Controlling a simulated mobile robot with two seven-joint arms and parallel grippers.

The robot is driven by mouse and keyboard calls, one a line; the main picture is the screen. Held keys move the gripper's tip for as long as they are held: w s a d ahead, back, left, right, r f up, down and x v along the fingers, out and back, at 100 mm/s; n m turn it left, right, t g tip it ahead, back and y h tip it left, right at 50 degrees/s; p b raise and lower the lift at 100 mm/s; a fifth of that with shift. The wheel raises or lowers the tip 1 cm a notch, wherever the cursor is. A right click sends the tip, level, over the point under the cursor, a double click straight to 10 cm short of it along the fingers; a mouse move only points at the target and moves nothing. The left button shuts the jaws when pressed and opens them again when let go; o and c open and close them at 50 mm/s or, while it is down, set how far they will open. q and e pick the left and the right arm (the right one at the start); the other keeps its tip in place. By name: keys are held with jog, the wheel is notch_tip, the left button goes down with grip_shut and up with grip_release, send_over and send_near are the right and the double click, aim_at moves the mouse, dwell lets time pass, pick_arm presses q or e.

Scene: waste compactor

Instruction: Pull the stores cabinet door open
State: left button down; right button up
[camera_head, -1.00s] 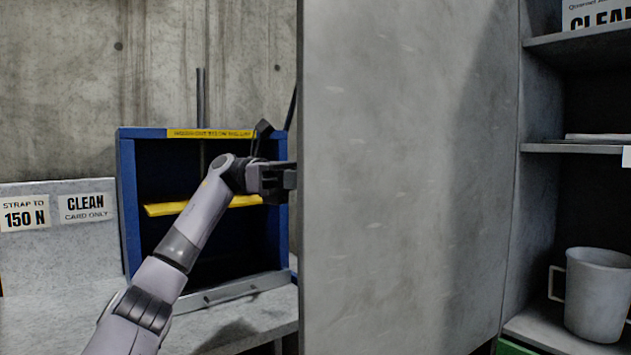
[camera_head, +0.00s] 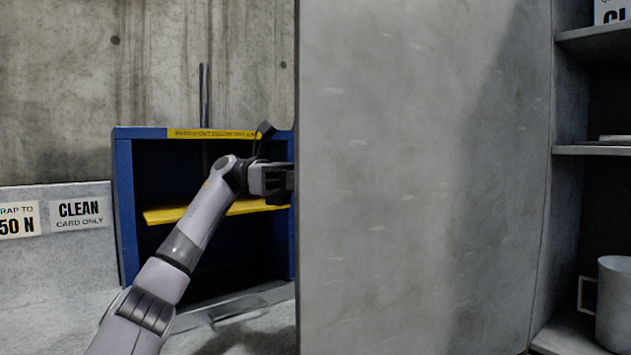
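The stores cabinet door (camera_head: 420,180) is a large grey panel that stands swung open in the middle of the head view. Its hinge side is at the right, beside the open cabinet (camera_head: 568,150). My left gripper (camera_head: 285,182) reaches from the left to the door's free edge. Its fingertips are hidden behind the door, so I cannot see whether they are open or shut, or whether they hold a handle. No handle shows. My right gripper is not in view.
A blue-framed compactor (camera_head: 125,210) with a yellow bar (camera_head: 170,214) stands behind my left arm. Cabinet shelves (camera_head: 595,150) at the right hold a white mug (camera_head: 614,305). Signs, one a clean-card sign (camera_head: 81,214), are on the grey panel at left.

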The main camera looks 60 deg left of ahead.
pick_arm(q)
jog(key=shift+w+a, duration=0.15)
jog(key=shift+a, duration=0.1)
dwell(0.3)
jog(key=c, duration=1.3)
grip_release()
jog(key=shift+c, duration=0.2)
jog(key=shift+o, duration=0.5)
jog(key=shift+w+d, duration=0.1)
jog(key=p+v, duration=0.1)
jog(key=v, duration=0.6)
jog(key=shift+p, duration=0.3)
